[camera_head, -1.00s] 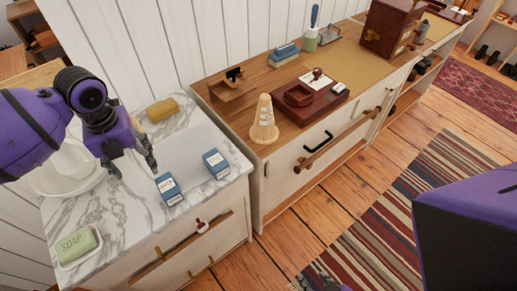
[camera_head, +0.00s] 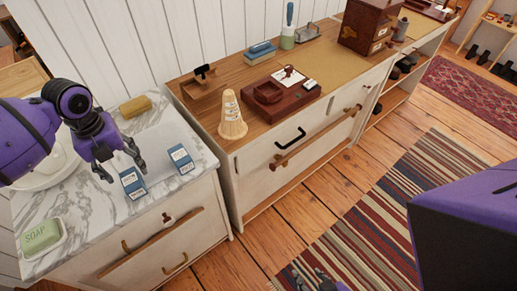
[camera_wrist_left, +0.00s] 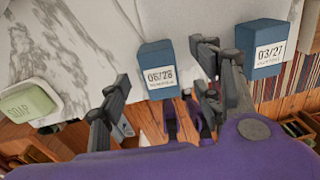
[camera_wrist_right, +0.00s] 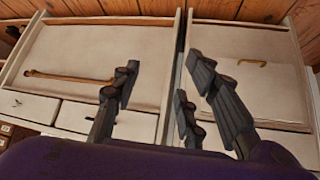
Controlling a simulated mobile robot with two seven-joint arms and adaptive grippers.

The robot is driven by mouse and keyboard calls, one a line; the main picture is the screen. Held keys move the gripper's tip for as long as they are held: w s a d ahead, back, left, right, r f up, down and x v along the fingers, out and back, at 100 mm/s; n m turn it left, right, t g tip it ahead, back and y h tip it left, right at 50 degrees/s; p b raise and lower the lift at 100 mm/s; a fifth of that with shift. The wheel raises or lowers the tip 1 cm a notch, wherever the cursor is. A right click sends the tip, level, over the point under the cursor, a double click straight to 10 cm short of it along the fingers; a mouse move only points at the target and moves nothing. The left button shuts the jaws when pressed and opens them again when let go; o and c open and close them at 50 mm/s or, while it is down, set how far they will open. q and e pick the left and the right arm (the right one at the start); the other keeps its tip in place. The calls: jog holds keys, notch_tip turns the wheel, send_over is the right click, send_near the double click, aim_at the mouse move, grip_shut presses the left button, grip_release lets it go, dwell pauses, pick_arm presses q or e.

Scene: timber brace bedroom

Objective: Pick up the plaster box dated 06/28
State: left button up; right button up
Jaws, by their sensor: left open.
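The plaster box dated 06/28 (camera_head: 133,182) is blue with a white label. It stands on the marble top and also shows in the left wrist view (camera_wrist_left: 158,72). A similar blue box dated 03/27 (camera_head: 181,158) stands to its right and shows in the left wrist view (camera_wrist_left: 264,46). My left gripper (camera_head: 124,164) is open and empty just behind and above the 06/28 box. In the left wrist view its fingers (camera_wrist_left: 162,84) lie to either side of that box; contact cannot be told. My right gripper (camera_wrist_right: 163,75) is open and empty, facing cabinet fronts.
A green soap bar (camera_head: 42,236) in a dish, a yellow sponge (camera_head: 135,106) and a white basin (camera_head: 50,172) are on the marble top. A wooden cone (camera_head: 232,117) stands on the neighbouring wooden cabinet. Striped rug (camera_head: 370,215) covers the floor at right.

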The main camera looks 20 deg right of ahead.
aim_at(129, 177)
pick_arm(q)
jog(key=f, duration=0.3)
jog(key=shift+s+f, duration=0.3)
jog(key=shift+s, duration=0.1)
jog(key=shift+f, duration=0.5)
jog(key=c, duration=1.3)
jog(key=shift+o, duration=0.2)
jog(key=shift+r, duration=0.15)
